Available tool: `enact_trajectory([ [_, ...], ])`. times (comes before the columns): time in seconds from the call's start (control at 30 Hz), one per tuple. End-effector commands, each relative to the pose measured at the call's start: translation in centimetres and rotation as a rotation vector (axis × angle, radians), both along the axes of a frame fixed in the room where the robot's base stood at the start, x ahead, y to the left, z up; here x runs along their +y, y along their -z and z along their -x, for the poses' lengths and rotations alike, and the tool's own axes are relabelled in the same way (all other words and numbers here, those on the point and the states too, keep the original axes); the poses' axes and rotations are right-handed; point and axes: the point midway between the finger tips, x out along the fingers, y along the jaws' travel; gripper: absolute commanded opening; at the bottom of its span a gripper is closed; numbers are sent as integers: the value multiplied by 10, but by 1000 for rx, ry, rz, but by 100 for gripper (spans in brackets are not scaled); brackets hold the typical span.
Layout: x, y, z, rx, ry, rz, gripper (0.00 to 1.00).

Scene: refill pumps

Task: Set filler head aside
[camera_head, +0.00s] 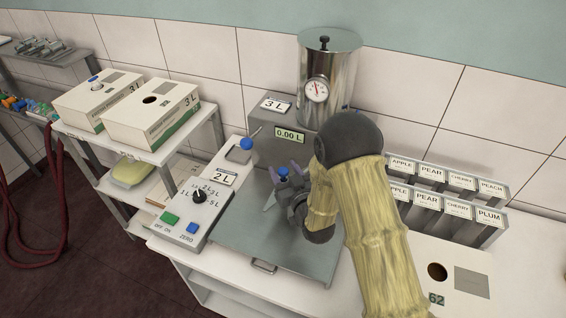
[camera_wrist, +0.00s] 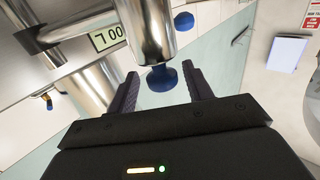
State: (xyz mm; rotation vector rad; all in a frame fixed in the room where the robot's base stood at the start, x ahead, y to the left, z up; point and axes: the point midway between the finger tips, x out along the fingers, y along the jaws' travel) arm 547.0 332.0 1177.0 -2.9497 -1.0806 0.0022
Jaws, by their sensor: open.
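My gripper (camera_head: 288,168) is open above the grey metal filling platform (camera_head: 285,250). In the wrist view, my gripper (camera_wrist: 160,82) has its two dark fingers apart. A blue knob (camera_wrist: 162,78) at the end of a chrome cylinder shows between them; I take this cylinder to be the filler head (camera_wrist: 143,30). Whether a finger touches it, I cannot tell. In the head view, a blue knob (camera_head: 283,171) shows at my fingers, and my wrist hides much of the filler.
The steel tank (camera_head: 327,65) with a gauge stands behind, above the 0.00 L display (camera_head: 290,135). A control box (camera_head: 197,205) is left of the platform. Labelled racks (camera_head: 440,205) are at right. White boxes (camera_head: 152,112) stand on the left shelf.

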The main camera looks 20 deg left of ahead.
Motion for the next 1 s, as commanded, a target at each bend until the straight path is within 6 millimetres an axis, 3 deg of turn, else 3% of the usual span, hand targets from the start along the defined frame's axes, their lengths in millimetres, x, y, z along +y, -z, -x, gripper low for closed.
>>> enact_trajectory([
  [0.33,9,1,1,1,-8,1,51],
  [0.6,11,0,3,1,-14,-1,0],
  [1.0,9,1,6,1,-38,0,0],
])
